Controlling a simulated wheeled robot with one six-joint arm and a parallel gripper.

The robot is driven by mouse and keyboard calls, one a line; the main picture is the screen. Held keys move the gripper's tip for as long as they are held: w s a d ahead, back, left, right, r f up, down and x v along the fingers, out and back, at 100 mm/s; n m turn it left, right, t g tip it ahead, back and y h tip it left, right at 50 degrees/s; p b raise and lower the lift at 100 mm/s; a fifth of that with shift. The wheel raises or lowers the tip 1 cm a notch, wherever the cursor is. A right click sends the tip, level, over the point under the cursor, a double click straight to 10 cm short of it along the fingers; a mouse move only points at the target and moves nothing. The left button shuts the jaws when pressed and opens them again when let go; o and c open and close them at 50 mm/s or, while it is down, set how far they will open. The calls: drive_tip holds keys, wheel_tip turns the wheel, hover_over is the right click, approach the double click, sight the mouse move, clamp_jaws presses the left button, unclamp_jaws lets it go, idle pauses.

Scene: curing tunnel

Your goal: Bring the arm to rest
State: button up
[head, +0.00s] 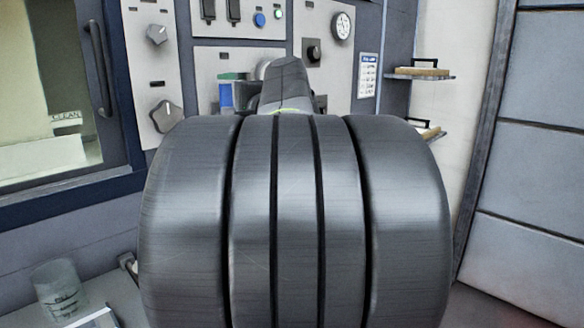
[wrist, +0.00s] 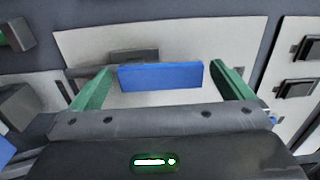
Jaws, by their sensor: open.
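My gripper (wrist: 160,67) is open in the wrist view, with one green finger at the left and one at the right. A blue bar (wrist: 162,77) lies across the gap between them, in front of a pale panel plate with a grey block. Gaps show on both sides of the bar, and I cannot tell how far it is from the fingers in depth. In the head view my large dark arm link fills the middle. Beyond it, a green part of my gripper (head: 234,76) shows close to the control panel (head: 211,58), with something blue just below. The rest is hidden.
A windowed door with a handle (head: 97,60) is at left. A clear cup (head: 60,290) stands lower left. Small shelves (head: 420,74) jut out at right.

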drive_tip(key=shift+x, duration=0.85)
drive_tip(key=v, duration=1.4)
drive_tip(key=x, duration=1.4)
drive_tip(key=shift+w+a, duration=0.15)
drive_tip(key=shift+a, duration=0.05)
drive_tip(key=shift+d+r+m+p, duration=0.25)
drive_tip(key=shift+m+p, duration=0.15)
drive_tip(key=shift+p, duration=0.4)
drive_tip(key=shift+d+m+p, duration=0.2)
drive_tip(key=shift+m+p, duration=0.5)
drive_tip(key=shift+p, duration=0.2)
drive_tip(key=f+m+p, duration=0.1)
drive_tip(key=m+p, duration=0.4)
drive_tip(key=p, duration=0.1)
drive_tip(key=w+d+f+m+p, duration=0.1)
drive_tip(key=m+p, duration=0.4)
drive_tip(key=p, duration=0.1)
drive_tip(key=w+d+f+m+p, duration=0.1)
drive_tip(key=m+p, duration=0.4)
drive_tip(key=p, duration=0.1)
